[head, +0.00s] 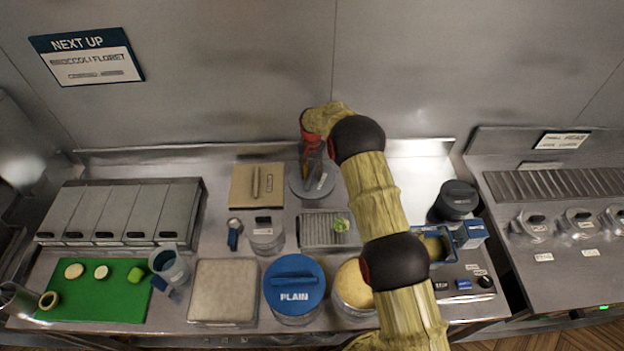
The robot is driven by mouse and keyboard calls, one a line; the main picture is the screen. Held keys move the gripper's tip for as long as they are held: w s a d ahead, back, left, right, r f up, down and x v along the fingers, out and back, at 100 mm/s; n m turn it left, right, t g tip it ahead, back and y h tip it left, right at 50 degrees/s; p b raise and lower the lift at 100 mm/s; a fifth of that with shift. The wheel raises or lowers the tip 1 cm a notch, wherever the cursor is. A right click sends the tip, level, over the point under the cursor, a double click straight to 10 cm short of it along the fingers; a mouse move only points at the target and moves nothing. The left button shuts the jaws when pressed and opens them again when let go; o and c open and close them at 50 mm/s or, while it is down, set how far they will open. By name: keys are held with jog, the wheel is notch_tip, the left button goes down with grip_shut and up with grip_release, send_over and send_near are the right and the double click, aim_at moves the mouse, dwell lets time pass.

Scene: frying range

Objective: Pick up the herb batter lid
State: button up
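A round grey lid (300,190) with a small pale label lies at the back middle of the counter; its label is too small to read, so I cannot tell whether it is the herb batter lid. My gripper (313,178) points down over this lid, with its dark fingers at the lid's middle. The fingers cover the lid's middle, and whether they are open or shut on it is unclear. A blue lid (294,284) marked PLAIN sits on a tub at the front. Beside it stands an open tub of yellowish batter (354,284).
A tan square lid (257,186) lies left of the grey lid. A wire rack (318,230) with a green piece and a small lidded pot (267,235) stand in front. A dark round pot (457,198) is at right. A green board (98,305) with vegetable pieces is at left.

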jog(key=shift+f+b, duration=0.2)
jog(key=shift+b, duration=0.2)
dwell(0.5)
jog(key=c, duration=0.4)
grip_shut()
